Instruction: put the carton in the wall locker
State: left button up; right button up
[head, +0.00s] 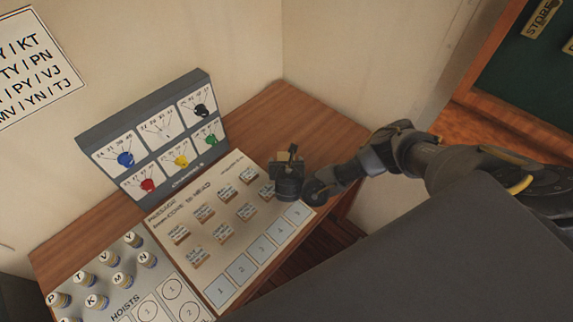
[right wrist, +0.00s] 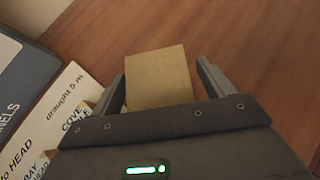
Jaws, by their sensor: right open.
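A plain tan carton (right wrist: 158,76) stands on the brown wooden desk, between the two fingers of my right gripper (right wrist: 161,70) in the right wrist view. The fingers are open, with a gap on each side of the carton. In the head view my right gripper (head: 288,157) is over the desk, just beyond the message board's right corner, and it mostly hides the carton. My left gripper is not in view. I see no wall locker in either view.
The message board (head: 235,170) with small blocks lies left of the gripper. A grey panel with coloured knobs (head: 150,135) stands behind it. Lettered pegs (head: 110,257) stand at the lower left. Bare desk (head: 290,110) lies beyond the gripper, against the wall.

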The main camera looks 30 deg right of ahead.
aim_at(285, 153)
jog(key=c, duration=1.3)
jog(key=shift+r, duration=0.1)
jog(key=shift+r, duration=0.4)
notch_tip(285, 153, up, 3)
jog(key=shift+a+f+b, duration=0.15)
jog(key=shift+b, duration=0.6)
jog(key=v, duration=0.5)
jog(key=d+v, duration=0.1)
jog(key=v, duration=0.5)
jog(key=s+d+v, duration=0.1)
jog(key=v, duration=0.4)
jog(key=shift+s+d+r, duration=0.1)
jog(key=shift+s+r, duration=0.1)
jog(key=shift+s, duration=0.05)
